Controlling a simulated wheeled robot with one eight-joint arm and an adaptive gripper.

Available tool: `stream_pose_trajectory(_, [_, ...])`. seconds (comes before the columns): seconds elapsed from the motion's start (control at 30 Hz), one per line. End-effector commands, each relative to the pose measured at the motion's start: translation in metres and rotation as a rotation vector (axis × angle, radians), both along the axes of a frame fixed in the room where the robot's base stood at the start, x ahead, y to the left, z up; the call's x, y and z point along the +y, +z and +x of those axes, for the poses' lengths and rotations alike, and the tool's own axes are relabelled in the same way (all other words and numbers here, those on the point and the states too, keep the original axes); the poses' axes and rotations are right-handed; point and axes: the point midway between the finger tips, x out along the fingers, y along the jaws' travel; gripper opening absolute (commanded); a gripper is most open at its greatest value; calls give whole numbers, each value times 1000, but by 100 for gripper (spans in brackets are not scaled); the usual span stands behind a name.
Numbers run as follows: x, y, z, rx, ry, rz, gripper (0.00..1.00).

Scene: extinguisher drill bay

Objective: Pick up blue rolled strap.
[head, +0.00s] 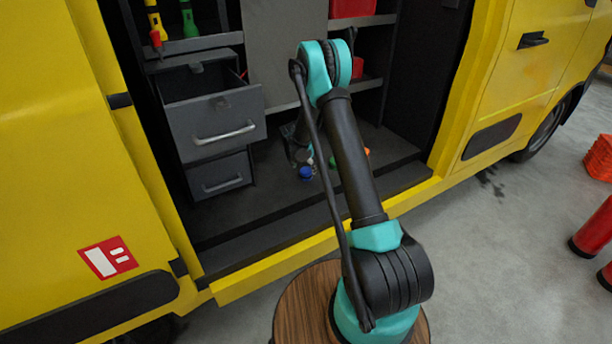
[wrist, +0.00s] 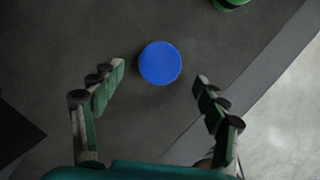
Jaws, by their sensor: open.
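The blue rolled strap (wrist: 160,63) is a round blue disc on the dark van floor. In the wrist view it lies just ahead of my fingertips, centred between the line of the two fingers. In the head view the strap (head: 306,173) is small, on the floor inside the open van door, below my forearm. My gripper (wrist: 158,80) is open and empty, with one finger to each side of the picture. In the head view my gripper is mostly hidden behind my arm.
A green round thing (wrist: 230,3) lies to the upper right of the strap in the wrist view. A grey drawer cabinet (head: 222,130), one drawer pulled out, stands left. The van's yellow sill (head: 262,262) runs along the front. An orange thing (head: 366,152) shows beside my arm.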

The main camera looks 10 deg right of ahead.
Motion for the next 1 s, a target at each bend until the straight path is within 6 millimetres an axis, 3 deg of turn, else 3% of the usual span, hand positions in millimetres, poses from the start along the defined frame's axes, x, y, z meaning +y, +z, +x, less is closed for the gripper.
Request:
stream_pose_trajectory(0.4, [-12, -42, 18, 0, 0, 0, 73])
stream_pose_trajectory(0.7, [-12, -46, 19, 0, 0, 0, 73])
stream_pose_trajectory(1.0, [-12, -46, 19, 0, 0, 0, 36])
